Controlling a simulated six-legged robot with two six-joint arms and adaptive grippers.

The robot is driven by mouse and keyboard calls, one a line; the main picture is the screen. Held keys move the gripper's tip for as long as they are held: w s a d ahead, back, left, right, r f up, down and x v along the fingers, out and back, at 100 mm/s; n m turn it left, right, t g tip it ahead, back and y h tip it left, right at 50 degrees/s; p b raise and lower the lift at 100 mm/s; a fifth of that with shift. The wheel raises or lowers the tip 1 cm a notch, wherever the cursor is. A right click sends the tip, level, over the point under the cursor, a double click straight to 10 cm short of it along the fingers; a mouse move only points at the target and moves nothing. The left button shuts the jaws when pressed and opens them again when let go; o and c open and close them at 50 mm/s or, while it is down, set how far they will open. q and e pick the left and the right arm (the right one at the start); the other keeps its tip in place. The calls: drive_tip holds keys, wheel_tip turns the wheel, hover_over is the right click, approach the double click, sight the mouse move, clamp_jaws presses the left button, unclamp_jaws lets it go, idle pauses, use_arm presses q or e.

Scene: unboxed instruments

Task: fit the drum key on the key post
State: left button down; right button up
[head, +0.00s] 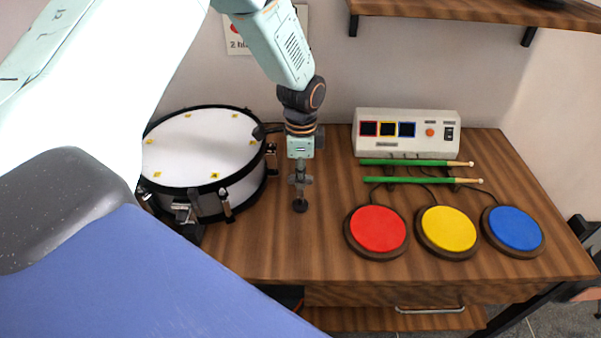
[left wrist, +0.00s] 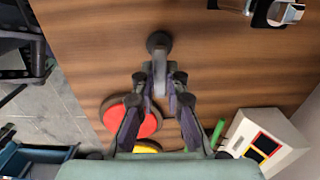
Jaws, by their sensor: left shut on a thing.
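My left gripper (head: 300,180) points down over the table, to the right of the snare drum. It is shut on the drum key, a small grey metal piece that shows between the fingertips in the left wrist view (left wrist: 159,76). The key post (head: 300,205) shows as a dark round foot on the wood just below the fingers. It also shows in the left wrist view (left wrist: 158,42), past the fingertips. The key is in line with the post, but I cannot tell whether they touch. My right gripper is not in view.
The snare drum (head: 205,150) stands close on the left. Red (head: 378,229), yellow (head: 448,229) and blue (head: 515,228) pads lie to the right. Behind them are green drumsticks (head: 410,181) and a white control box (head: 407,133). Bare wood lies in front of the post.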

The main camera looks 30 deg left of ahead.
use_arm(q)
drive_tip(key=shift+f, duration=0.45)
drive_tip(key=shift+r+p, duration=0.2)
drive_tip(key=shift+p, duration=0.1)
idle(0.5)
drive_tip(key=c, duration=1.3)
unclamp_jaws()
wheel_tip(320, 180, up, 12)
